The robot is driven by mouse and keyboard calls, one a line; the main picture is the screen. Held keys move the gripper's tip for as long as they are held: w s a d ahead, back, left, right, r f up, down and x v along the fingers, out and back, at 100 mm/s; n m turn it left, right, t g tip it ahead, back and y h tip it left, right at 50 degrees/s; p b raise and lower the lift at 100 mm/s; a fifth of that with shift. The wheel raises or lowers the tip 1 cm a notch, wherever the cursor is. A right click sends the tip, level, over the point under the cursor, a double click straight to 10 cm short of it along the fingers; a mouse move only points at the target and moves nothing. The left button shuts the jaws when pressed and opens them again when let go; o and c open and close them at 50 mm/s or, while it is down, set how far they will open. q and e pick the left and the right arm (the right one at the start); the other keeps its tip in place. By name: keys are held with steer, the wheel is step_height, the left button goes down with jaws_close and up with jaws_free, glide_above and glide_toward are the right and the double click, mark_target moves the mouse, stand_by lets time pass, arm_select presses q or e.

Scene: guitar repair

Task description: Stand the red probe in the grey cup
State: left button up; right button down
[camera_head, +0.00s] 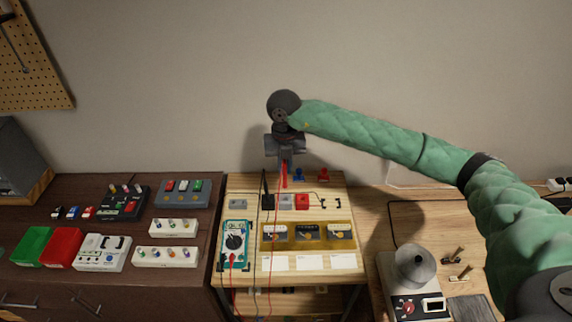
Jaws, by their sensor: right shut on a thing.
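My right gripper (286,163) points down over the back of the light wooden bench and is shut on the red probe (284,180). The probe hangs roughly upright below the fingers, with its red lead trailing down toward the meter. The grey cup (287,202) stands between a black cup (268,202) and a red cup (302,202). The probe's lower end appears just above or behind the grey cup; I cannot tell whether it touches it. My left gripper is not in view.
A black probe (264,184) stands at the black cup. A teal multimeter (235,240) lies front left, and a yellow tray (337,229) with dark parts lies in front of the cups. Blue (299,175) and red (323,176) items stand behind, near the wall.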

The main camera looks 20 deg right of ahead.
steer(key=shift+s+r+m, duration=0.1)
steer(key=shift+m, duration=0.2)
steer(key=shift+f, duration=0.2)
steer(key=shift+d+f, duration=0.1)
steer(key=shift+f, duration=1.15)
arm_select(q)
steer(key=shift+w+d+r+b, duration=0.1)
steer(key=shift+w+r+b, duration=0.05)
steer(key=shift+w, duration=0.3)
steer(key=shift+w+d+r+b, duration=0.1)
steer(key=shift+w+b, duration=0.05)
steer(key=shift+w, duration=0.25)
arm_select(e)
steer(key=shift+f, duration=0.6)
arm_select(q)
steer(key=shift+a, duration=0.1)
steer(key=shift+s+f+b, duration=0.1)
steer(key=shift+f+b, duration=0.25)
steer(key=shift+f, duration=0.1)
